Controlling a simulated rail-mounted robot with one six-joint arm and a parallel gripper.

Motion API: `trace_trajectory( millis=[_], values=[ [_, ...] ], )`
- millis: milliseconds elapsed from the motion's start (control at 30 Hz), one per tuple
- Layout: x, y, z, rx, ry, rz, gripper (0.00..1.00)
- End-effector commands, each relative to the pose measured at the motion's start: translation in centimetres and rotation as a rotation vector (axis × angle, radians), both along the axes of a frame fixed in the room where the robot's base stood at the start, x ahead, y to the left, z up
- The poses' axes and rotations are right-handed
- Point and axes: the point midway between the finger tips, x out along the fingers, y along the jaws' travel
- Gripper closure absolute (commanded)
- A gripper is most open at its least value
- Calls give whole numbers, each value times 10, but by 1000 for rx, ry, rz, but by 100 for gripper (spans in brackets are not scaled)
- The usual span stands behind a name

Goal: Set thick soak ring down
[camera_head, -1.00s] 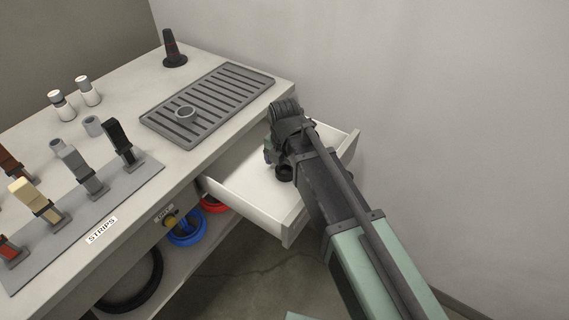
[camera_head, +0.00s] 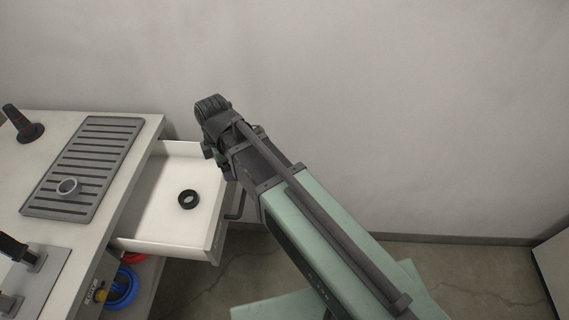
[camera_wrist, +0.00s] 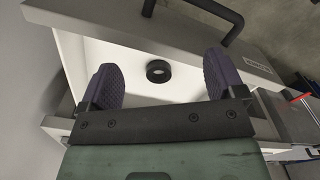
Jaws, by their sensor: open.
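A thick black ring (camera_head: 189,199) lies flat on the white floor of the open drawer (camera_head: 150,224). It also shows in the wrist view (camera_wrist: 158,71), clear of both fingers. My gripper (camera_wrist: 160,60) is open and empty, its two purple-padded fingers wide apart, above and away from the ring. In the head view my arm and wrist hide most of the gripper, at the drawer's right side.
The drawer front with its dark handle (camera_head: 238,203) juts out near my wrist. A dark cone-shaped thing (camera_head: 24,127) stands at the bench's back left. Blue and red rings (camera_head: 122,287) lie below the bench. The drawer floor around the black ring is bare.

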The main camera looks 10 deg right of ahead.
Motion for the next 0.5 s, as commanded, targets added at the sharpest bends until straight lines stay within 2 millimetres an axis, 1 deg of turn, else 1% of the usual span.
trace_trajectory(
  millis=[33,67,100,200,300,333,400,500],
  values=[
    [-14,-45,0,0,0,-302,12],
    [-20,-68,0,0,0,-497,12],
    [-28,-95,0,0,0,-747,12],
    [-50,-149,0,-1,0,-1279,12],
    [-65,-178,0,-1,0,-1619,12],
    [-68,-183,0,-1,0,-1680,12],
    [-70,-189,0,-1,0,-1761,12],
    [-69,-190,0,-1,0,-1778,12]
  ],
)
